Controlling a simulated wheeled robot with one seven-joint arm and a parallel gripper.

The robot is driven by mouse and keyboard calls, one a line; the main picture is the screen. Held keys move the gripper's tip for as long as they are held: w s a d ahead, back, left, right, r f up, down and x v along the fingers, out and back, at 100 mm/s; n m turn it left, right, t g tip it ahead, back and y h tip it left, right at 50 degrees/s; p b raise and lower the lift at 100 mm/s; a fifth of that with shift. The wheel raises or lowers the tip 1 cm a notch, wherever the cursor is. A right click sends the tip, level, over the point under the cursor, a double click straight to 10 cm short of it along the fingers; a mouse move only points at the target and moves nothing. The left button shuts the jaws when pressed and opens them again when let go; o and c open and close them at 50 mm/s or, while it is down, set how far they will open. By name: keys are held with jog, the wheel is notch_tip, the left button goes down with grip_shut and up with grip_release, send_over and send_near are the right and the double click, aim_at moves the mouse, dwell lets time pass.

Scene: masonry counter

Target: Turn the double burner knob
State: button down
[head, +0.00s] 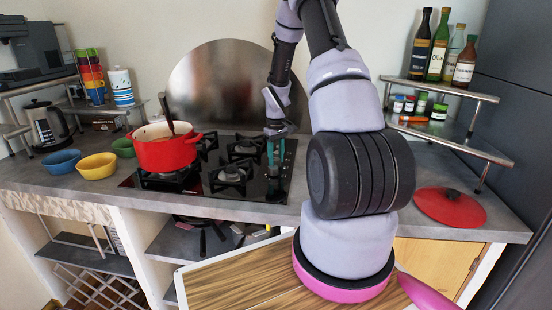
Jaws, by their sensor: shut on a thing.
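The black gas hob (216,196) is set into the grey counter, with several burners and a strip of controls along its right side. My gripper (275,167) points down over that right strip. Its two teal fingers are shut on a small knob (272,181) at the hob surface. The knob is small and mostly hidden by the fingers, so its markings and angle cannot be read. I cannot tell from its look which burner it serves.
A red pot (165,154) with a ladle stands on the left burner. A red lid (450,206) lies at the right, below a bottle shelf (440,89). My arm hides the counter's middle.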

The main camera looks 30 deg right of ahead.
aim_at(276, 159)
dwell(0.3)
jog(key=shift+c, duration=2.1)
grip_release()
jog(key=shift+r, duration=0.1)
notch_tip(276, 159, up, 11)
jog(key=shift+f, duration=0.2)
jog(key=shift+s, duration=0.1)
